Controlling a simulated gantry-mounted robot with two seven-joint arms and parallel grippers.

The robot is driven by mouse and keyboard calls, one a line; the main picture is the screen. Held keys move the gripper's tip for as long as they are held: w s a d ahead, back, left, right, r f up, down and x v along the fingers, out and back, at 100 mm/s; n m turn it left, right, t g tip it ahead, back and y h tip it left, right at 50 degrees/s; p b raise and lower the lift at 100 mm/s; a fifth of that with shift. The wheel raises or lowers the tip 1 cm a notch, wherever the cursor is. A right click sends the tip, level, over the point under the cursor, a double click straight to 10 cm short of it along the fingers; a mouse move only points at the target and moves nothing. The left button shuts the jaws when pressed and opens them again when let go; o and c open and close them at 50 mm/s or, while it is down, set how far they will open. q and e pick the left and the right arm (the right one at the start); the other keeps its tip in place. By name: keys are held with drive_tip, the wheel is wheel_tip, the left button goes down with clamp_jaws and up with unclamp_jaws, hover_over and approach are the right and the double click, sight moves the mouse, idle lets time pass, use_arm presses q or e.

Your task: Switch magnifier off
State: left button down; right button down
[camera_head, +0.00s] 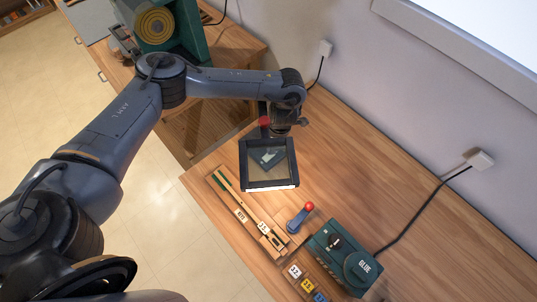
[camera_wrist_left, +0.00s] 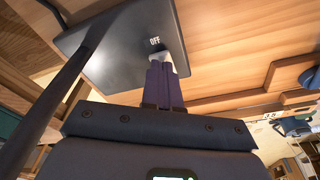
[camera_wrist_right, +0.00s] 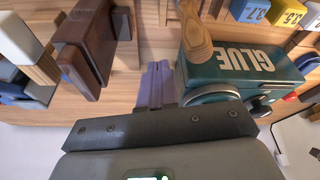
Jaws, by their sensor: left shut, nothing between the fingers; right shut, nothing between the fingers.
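The magnifier (camera_head: 242,165) is a square dark frame with a clear lens on the table, and a bright white strip glows along its front edge. Through the lens, part of a dark base shows. In the left wrist view the dark grey magnifier base (camera_wrist_left: 120,62) carries a white OFF label, with a small pale switch at its edge. My left gripper (camera_wrist_left: 160,66) is shut and empty, its purple fingertips right at the switch; whether they touch it I cannot tell. The head view hides these fingertips. My right gripper (camera_wrist_right: 158,68) is shut and empty, away from the magnifier.
A green GLUE machine (camera_head: 330,250) stands at the front right, also in the right wrist view (camera_wrist_right: 240,68). A red-tipped blue tool (camera_head: 298,220) and a wooden rail (camera_head: 238,205) lie nearby. Numbered blocks (camera_head: 306,285) sit at the front edge. The table's back right is clear.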

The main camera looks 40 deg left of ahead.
use_arm(q)
drive_tip(key=shift+f, duration=0.3)
use_arm(e)
drive_tip(key=shift+d+f, duration=0.15)
drive_tip(key=shift+f, duration=0.1)
